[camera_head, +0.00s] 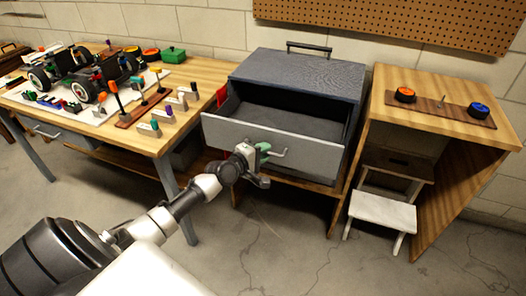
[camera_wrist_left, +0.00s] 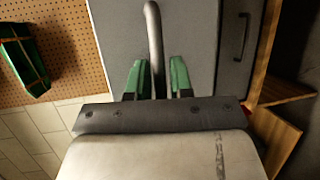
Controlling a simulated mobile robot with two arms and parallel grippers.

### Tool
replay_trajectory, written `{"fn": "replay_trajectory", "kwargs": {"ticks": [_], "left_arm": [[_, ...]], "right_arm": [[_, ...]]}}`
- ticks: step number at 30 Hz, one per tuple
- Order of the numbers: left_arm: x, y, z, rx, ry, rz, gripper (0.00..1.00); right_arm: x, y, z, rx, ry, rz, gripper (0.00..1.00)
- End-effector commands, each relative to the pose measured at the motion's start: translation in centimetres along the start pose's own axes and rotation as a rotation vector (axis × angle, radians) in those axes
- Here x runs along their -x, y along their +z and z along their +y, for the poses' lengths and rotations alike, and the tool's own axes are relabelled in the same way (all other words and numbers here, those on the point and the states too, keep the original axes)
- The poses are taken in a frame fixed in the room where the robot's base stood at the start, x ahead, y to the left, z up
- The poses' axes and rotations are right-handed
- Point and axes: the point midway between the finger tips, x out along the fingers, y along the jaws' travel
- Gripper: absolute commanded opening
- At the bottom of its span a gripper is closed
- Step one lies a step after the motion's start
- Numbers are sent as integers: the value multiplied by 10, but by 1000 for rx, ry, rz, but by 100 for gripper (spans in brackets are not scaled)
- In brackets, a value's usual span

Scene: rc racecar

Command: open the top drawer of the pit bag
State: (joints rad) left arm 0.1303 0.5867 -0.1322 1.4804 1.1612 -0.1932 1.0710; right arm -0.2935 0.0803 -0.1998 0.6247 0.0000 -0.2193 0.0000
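The pit bag (camera_head: 330,75) is a dark grey cabinet with a carry handle on top. Its top drawer (camera_head: 220,134) is pulled out, with its dark inside showing. My left gripper (camera_head: 262,152) is at the drawer's handle (camera_head: 281,154), in front of the light grey drawer front. My right gripper is not in view.
A wooden workbench (camera_head: 205,72) with an RC car (camera_head: 85,75) and tools stands at left. A wooden stand (camera_head: 440,88) with wheels on a board is at right, with a white step stool (camera_head: 383,210) below. A second handle (camera_wrist_left: 243,35) shows below the drawer.

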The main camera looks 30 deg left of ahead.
Motion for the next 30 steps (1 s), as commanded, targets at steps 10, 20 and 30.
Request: {"fn": "replay_trajectory", "kwargs": {"ticks": [10,20,30], "left_arm": [[0,0,0,0,0,0,36],[38,0,-1,-1,-4,0,36],[94,0,-2,0,-2,0,36]], "right_arm": [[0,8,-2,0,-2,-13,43],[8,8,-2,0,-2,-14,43],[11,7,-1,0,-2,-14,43]]}}
